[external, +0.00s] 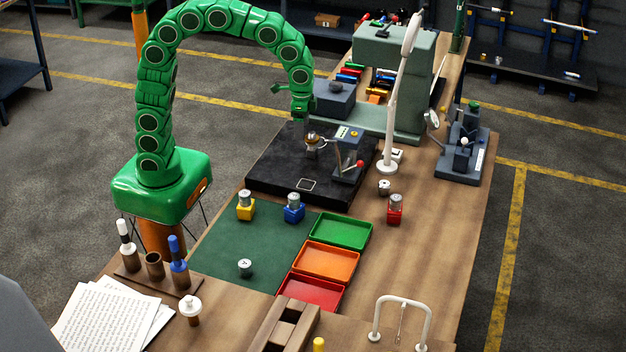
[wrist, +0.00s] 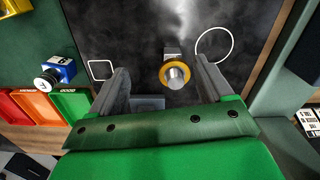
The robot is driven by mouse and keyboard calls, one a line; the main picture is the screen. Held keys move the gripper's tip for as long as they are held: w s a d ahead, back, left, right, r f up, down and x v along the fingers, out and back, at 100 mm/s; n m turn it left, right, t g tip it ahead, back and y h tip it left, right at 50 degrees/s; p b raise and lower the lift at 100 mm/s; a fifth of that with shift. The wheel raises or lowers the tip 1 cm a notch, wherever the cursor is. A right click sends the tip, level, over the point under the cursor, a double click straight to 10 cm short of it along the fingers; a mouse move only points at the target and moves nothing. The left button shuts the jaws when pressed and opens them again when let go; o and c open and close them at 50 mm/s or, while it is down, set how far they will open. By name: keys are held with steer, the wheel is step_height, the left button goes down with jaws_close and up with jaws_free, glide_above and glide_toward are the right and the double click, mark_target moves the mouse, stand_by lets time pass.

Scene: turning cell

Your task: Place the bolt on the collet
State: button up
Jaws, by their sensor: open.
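My gripper (external: 304,125) hangs over the black plate on the bench. In the wrist view its two grey fingers (wrist: 160,64) are apart. A short silver cylinder with a yellow ring (wrist: 176,76) shows between the fingers, nearer the right one, with no visible contact. I cannot tell whether it is the bolt or the collet. Similar silver-topped pieces stand on a yellow block (external: 246,212), a blue block (external: 293,215) and a red block (external: 395,216). The blue block also shows in the wrist view (wrist: 65,68). Another silver piece (external: 245,268) stands on the green mat.
The black plate (external: 275,172) has white square and circle outlines. A grey device (external: 348,160) with a red knob stands close beside my gripper. Green (external: 340,230), orange (external: 326,262) and red (external: 310,292) trays lie in front. A white lamp (external: 392,115) rises at right.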

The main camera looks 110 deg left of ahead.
mark_target(310, 132)
steer(key=shift+w+a+f, duration=0.2)
steer(key=shift+w+a, duration=0.3)
steer(key=shift+w, duration=0.1)
steer(key=shift+w+a+f, duration=0.2)
steer(key=shift+w+a, duration=0.3)
steer(key=shift+w, duration=0.05)
steer(key=shift+f, duration=1.3)
steer(key=shift+w+f, duration=0.2)
steer(key=shift+f, duration=2.4)
jaws_close()
